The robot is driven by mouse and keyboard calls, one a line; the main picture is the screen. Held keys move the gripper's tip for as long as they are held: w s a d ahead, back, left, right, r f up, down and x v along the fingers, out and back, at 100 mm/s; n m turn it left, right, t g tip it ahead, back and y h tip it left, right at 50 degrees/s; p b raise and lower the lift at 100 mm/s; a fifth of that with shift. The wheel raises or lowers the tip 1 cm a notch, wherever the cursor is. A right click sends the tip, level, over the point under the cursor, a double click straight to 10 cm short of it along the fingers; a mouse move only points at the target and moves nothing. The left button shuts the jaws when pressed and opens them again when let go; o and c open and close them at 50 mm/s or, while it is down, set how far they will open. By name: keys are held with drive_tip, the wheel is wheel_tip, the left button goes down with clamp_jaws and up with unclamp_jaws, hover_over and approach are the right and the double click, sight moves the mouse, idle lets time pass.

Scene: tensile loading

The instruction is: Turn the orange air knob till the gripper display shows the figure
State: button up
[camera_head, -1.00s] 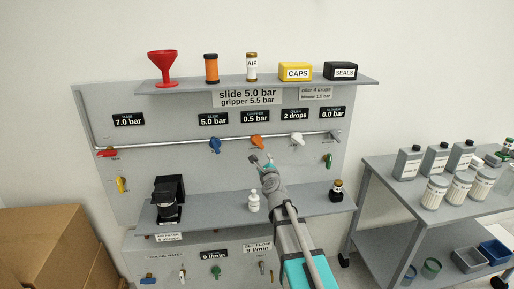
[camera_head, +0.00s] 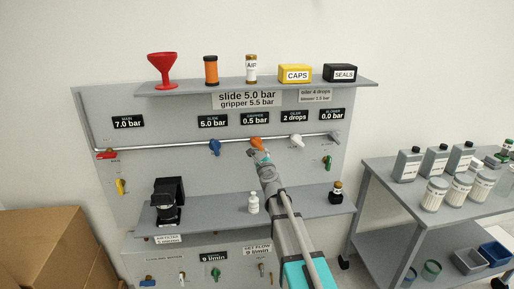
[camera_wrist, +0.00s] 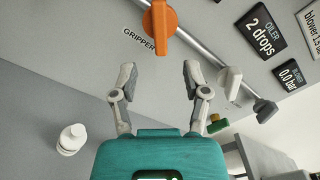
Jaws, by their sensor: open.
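The orange air knob (camera_head: 256,143) sits on the pipe of the grey panel, below the gripper display (camera_head: 254,118), which reads 0.5 bar. A sign (camera_head: 246,99) above gives slide 5.0 bar and gripper 5.5 bar. My gripper (camera_head: 259,155) is just below the knob in the head view. In the wrist view my gripper (camera_wrist: 157,77) is open and empty, its two fingers spread. There the orange knob (camera_wrist: 160,22) is beyond the fingertips, roughly centred between them and apart from them.
On the same pipe are a blue knob (camera_head: 215,147) at left and a white knob (camera_head: 297,140) at right. A green knob (camera_head: 327,162) is lower right. A white bottle (camera_head: 253,203) stands on the lower shelf (camera_head: 225,206) beside my arm.

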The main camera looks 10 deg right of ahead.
sight(257, 146)
drive_tip(key=w, duration=0.8)
drive_tip(key=shift+w, duration=0.2)
clamp_jaws()
drive_tip(key=shift+a, duration=0.2)
drive_tip(key=shift+d, duration=0.15)
